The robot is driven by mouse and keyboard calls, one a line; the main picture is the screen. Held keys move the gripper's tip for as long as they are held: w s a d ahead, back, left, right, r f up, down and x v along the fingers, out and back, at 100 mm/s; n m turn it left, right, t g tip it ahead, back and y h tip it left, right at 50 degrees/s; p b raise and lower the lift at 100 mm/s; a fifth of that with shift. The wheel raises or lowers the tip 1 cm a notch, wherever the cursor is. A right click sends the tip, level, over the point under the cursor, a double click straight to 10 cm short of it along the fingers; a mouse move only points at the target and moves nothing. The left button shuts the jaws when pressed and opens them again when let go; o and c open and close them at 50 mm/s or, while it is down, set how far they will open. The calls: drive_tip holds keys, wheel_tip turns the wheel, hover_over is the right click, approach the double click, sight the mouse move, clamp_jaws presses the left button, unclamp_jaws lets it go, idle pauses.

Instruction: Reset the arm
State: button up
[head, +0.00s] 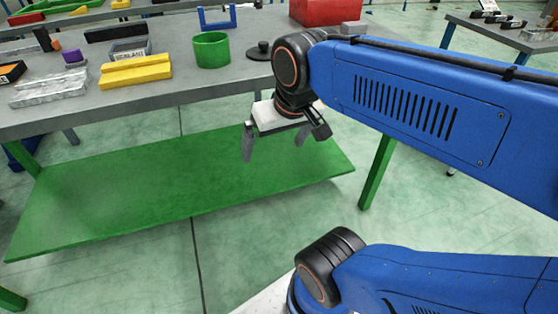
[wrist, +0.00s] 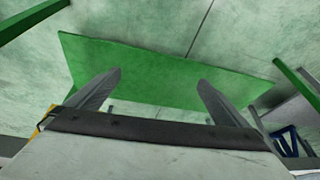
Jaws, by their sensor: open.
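My gripper (head: 274,153) hangs in front of the table's near edge in the head view, above the floor and the green lower shelf. Its fingers point down, stand apart and hold nothing. In the wrist view my gripper (wrist: 158,85) shows two separate grey fingers with the green shelf (wrist: 160,62) and floor behind the gap. My blue arm reaches in from the right in the head view, with its upper link level with the table top.
The grey table (head: 180,93) carries a green cup (head: 211,50), yellow blocks (head: 135,72), a black lidded piece (head: 260,51) and a red box (head: 328,11). Its green lower shelf (head: 170,190) is bare. A second table (head: 500,35) stands at the right. Open floor lies in front.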

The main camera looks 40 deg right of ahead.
drive_tip(key=shift+n, duration=0.9)
drive_tip(key=f, duration=0.1)
drive_tip(key=s+f, duration=0.2)
drive_tip(key=shift+s+a+f, duration=0.15)
drive_tip(key=shift+a+f, duration=0.1)
